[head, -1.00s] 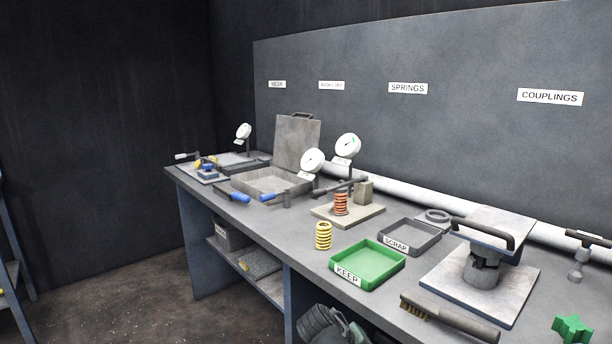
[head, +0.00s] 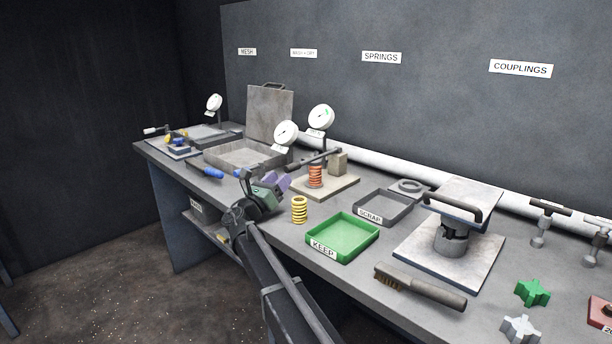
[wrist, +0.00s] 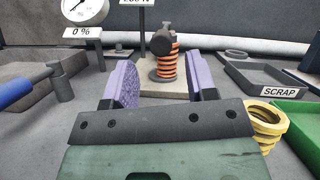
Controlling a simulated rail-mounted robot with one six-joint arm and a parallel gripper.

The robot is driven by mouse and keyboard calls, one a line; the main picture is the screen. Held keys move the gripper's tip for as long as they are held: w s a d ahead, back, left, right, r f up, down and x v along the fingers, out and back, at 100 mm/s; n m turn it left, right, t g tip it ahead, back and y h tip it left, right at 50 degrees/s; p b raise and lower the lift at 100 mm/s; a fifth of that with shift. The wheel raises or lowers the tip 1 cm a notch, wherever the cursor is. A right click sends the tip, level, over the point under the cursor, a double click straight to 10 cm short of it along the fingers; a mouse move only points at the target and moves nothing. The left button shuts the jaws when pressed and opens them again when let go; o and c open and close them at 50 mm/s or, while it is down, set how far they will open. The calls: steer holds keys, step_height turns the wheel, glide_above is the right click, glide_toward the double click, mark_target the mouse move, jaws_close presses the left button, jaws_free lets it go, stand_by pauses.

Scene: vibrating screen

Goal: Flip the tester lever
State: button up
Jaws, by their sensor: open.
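The tester (head: 325,187) stands on the bench under the SPRINGS label: a beige base plate with an orange spring (head: 315,175), a beige block and a round white gauge (head: 320,117) behind. Its dark lever (head: 312,162) lies over the spring, its end reaching out to the left. In the wrist view the lever's round end (wrist: 162,42) faces me in front of the orange spring (wrist: 166,66). My gripper (head: 278,182) is open and empty, in front of the tester. In the wrist view its purple fingers (wrist: 160,72) stand apart, with the lever end beyond and between them, not touching.
A yellow spring (head: 299,209) stands just right of my gripper, near the green KEEP tray (head: 343,255) and grey SCRAP tray (head: 358,220). A blue-handled tool (wrist: 30,88) lies left. A brush (head: 430,290) and press plate (head: 400,252) are farther right.

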mark_target(293, 164)
steer(key=shift+w+d+r+p, duration=0.1)
steer(key=shift+r+p, duration=0.2)
steer(key=p+x, duration=0.2)
steer(key=x, duration=0.4)
steer(key=shift+w+d+r+p, duration=0.15)
steer(key=shift+w+d+p, duration=0.15)
steer(key=shift+w, duration=0.05)
steer(key=shift+c, duration=0.2)
jaws_close()
